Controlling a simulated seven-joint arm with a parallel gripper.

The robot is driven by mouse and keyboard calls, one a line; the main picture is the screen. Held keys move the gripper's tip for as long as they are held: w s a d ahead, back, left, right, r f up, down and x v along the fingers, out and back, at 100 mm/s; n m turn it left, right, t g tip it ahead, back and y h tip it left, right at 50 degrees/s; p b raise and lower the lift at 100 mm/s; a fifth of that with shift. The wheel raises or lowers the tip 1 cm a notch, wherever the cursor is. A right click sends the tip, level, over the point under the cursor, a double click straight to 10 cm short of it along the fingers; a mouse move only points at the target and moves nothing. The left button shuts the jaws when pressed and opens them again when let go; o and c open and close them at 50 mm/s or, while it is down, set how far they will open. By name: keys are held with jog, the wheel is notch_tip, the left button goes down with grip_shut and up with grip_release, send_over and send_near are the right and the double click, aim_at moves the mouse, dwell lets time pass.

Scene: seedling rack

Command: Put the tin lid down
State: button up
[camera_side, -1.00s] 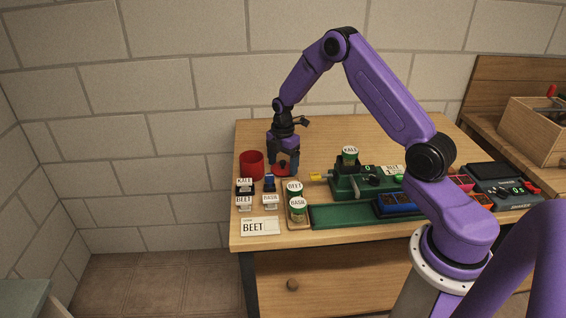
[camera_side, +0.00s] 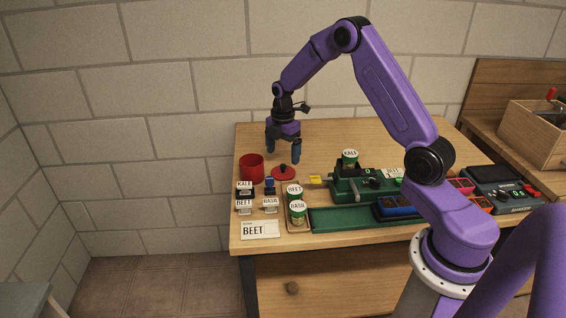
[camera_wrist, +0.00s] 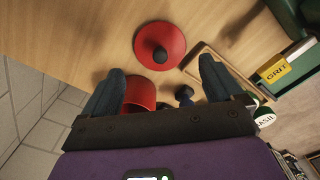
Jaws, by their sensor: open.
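The tin lid (camera_side: 283,173) is a red disc with a dark knob, lying flat on the wooden table. It also shows in the wrist view (camera_wrist: 160,45), whole and uncovered. My gripper (camera_side: 283,158) is open and empty above the lid, apart from it. Its two dark blue fingers show at the bottom of the wrist view (camera_wrist: 163,82). The red tin (camera_side: 251,167) stands open on the table to the left of the lid; part of it shows between the fingers in the wrist view (camera_wrist: 139,92).
A tray with BEET (camera_side: 293,192) and BASIL (camera_side: 297,210) tins stands in front. Labelled stamps (camera_side: 244,188) stand at the left, near a BEET card (camera_side: 260,229). A green machine (camera_side: 362,184) stands to the right. The table behind the lid is clear.

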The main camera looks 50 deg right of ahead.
aim_at(283, 165)
notch_tip(283, 165, up, 6)
jog(key=r, duration=0.1)
jog(key=s+a+r+m, duration=0.1)
jog(key=s+a+r, duration=0.2)
jog(key=s+a, duration=0.55)
jog(key=s+a+r+m, duration=0.2)
jog(key=s+a+r, duration=0.1)
jog(key=s+a, duration=0.6)
jog(key=s+m, duration=0.2)
jog(key=s, duration=1.7)
jog(key=shift+a, duration=0.35)
